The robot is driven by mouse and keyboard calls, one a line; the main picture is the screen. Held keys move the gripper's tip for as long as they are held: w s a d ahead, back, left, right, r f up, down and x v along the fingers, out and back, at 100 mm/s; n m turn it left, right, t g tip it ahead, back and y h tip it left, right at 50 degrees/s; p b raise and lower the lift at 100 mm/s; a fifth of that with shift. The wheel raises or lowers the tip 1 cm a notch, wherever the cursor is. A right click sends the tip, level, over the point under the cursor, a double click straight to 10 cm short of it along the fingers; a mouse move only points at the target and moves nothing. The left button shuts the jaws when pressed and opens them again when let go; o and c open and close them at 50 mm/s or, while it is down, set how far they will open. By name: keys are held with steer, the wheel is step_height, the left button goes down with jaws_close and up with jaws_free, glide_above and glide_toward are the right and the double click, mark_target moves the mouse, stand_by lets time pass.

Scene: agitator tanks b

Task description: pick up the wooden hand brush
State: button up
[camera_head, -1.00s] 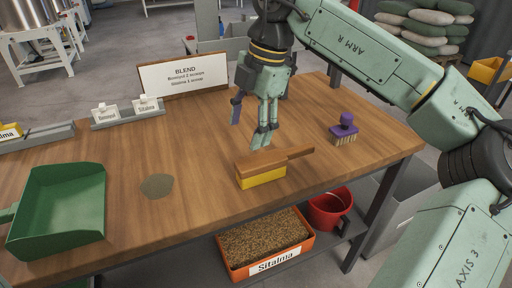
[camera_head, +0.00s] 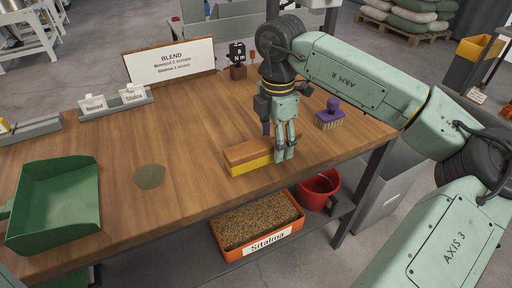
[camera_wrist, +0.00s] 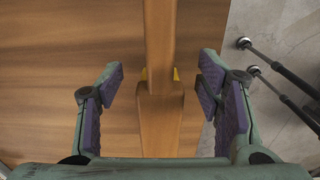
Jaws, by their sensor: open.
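The wooden hand brush (camera_head: 246,152) lies on the workbench near its front edge, with yellow bristles below a brown wooden top. My gripper (camera_head: 284,157) is at its right part and hides much of the handle in the head view. In the wrist view the brush (camera_wrist: 160,115) runs up the middle of the picture, between the two purple-padded fingers of my gripper (camera_wrist: 161,74). The fingers are open, one on each side, with a visible gap to the wood. A bit of yellow shows on both sides of it.
A green dustpan (camera_head: 55,205) and a grey-green patch (camera_head: 149,177) are to the left. The BLEND sign (camera_head: 170,64) stands at the back. An orange bin (camera_head: 257,222) and a red bucket (camera_head: 318,190) are below.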

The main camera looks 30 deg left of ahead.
steer(key=shift+f, duration=0.4)
steer(key=c, duration=1.4)
